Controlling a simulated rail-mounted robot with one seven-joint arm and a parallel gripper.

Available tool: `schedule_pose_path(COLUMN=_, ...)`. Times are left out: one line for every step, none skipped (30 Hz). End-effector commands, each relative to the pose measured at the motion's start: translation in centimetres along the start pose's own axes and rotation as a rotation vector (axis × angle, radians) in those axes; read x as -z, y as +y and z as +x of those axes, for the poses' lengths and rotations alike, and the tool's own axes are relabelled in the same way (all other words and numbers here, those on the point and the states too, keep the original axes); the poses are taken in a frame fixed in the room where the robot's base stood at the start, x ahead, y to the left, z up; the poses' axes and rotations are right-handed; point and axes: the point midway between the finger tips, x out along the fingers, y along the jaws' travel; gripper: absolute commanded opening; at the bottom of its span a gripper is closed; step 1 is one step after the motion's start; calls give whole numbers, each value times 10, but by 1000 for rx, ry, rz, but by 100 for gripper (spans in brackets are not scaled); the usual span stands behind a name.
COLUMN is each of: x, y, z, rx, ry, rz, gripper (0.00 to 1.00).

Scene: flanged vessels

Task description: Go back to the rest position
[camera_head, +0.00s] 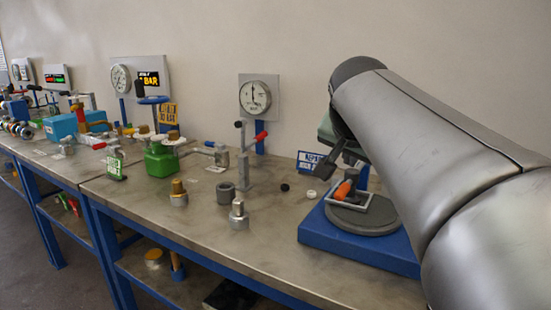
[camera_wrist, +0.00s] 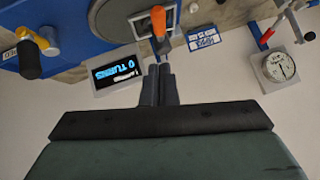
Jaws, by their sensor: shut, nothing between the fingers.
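My gripper (camera_head: 322,170) hangs at the end of my arm, at the right of the head view, above the back part of a blue base (camera_head: 320,233). In the wrist view its two fingers (camera_wrist: 158,68) are together with nothing between them. An orange handle (camera_head: 343,190) stands in a light square frame on the base's round grey plate (camera_head: 372,220). The handle also shows just beyond the fingertips in the wrist view (camera_wrist: 159,24), apart from them as far as I can tell. My arm hides part of the base.
A dial gauge (camera_head: 255,97) stands on the back of the bench (camera_head: 270,255). A grey stand with a red-handled lever (camera_head: 243,165), metal fittings (camera_head: 238,214) and a green block (camera_head: 161,160) are left of the base. A display reading "0 TURNS" (camera_wrist: 117,73) is beside the fingers.

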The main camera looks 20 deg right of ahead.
Motion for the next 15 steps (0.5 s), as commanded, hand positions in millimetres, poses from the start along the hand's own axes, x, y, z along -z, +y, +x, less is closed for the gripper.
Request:
schedule_pose_path(x=1, y=-1, z=-10, rx=3, ry=4, rz=0, gripper=0)
schedule_pose_path(x=1, y=-1, z=-14, rx=2, ry=3, rz=0, gripper=0)
schedule_pose_path(x=1, y=-1, z=-18, rx=1, ry=2, rz=0, gripper=0)
schedule_pose_path(x=1, y=0, z=-20, rx=1, ry=2, rz=0, gripper=0)
schedule_pose_path(x=1, y=0, z=-22, rx=1, ry=2, rz=0, gripper=0)
schedule_pose_path(x=0, y=-1, z=-25, rx=1, ry=-1, rz=-3, gripper=0)
schedule_pose_path(x=-1, y=-1, z=-26, rx=0, ry=-9, rz=-10, gripper=0)
schedule_pose_path(x=-4, y=-2, z=-26, rx=-1, ry=-22, rz=-22, gripper=0)
schedule_pose_path(x=-10, y=-4, z=-26, rx=-2, ry=-48, rz=-48, gripper=0)
schedule_pose_path(x=-16, y=-6, z=-24, rx=-2, ry=-77, rz=-76, gripper=0)
schedule_pose_path(x=-25, y=-7, z=-23, rx=-2, ry=-112, rz=-110, gripper=0)
schedule_pose_path(x=-40, y=-8, z=-21, rx=-2, ry=-166, rz=-165, gripper=0)
schedule_pose_path(x=-53, y=-9, z=-19, rx=0, ry=-214, rz=-214, gripper=0)
schedule_pose_path(x=-69, y=-9, z=-19, rx=4, ry=-264, rz=-265, gripper=0)
schedule_pose_path(x=-91, y=-6, z=-19, rx=9, ry=-334, rz=-339, gripper=0)
